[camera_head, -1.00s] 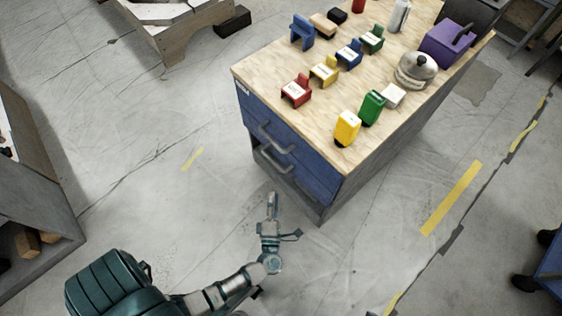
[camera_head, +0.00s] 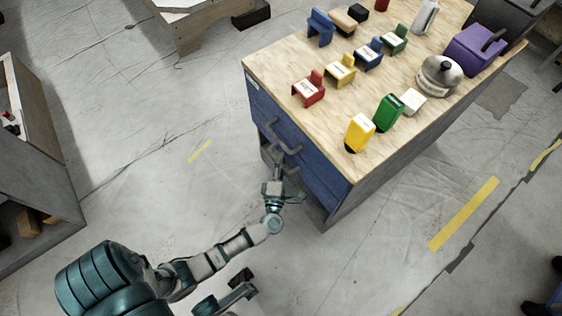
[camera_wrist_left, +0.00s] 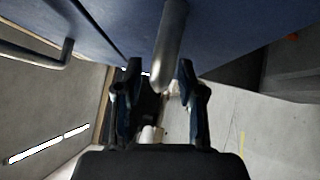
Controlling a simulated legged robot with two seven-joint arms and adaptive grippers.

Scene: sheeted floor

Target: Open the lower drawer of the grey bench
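The grey bench (camera_head: 372,195) has a wooden top and blue drawer fronts with grey bar handles. The upper drawer handle (camera_head: 285,140) shows in the head view; the lower handle is largely hidden behind my left gripper (camera_head: 277,178). My left gripper is at the drawer side of the bench, below the upper handle. In the left wrist view, its two dark fingers (camera_wrist_left: 160,95) are apart, with a grey handle bar (camera_wrist_left: 170,45) in line with the gap between them. I cannot tell whether they touch it. Another handle (camera_wrist_left: 40,52) shows at the left. No drawer clearly stands out.
On the bench top are small coloured chairs such as a red one (camera_head: 308,90), yellow (camera_head: 359,132) and green (camera_head: 388,112) containers, a kettle (camera_head: 438,75) and a purple box (camera_head: 475,50). A shelf unit (camera_head: 38,190) stands at the left. Floor between is clear.

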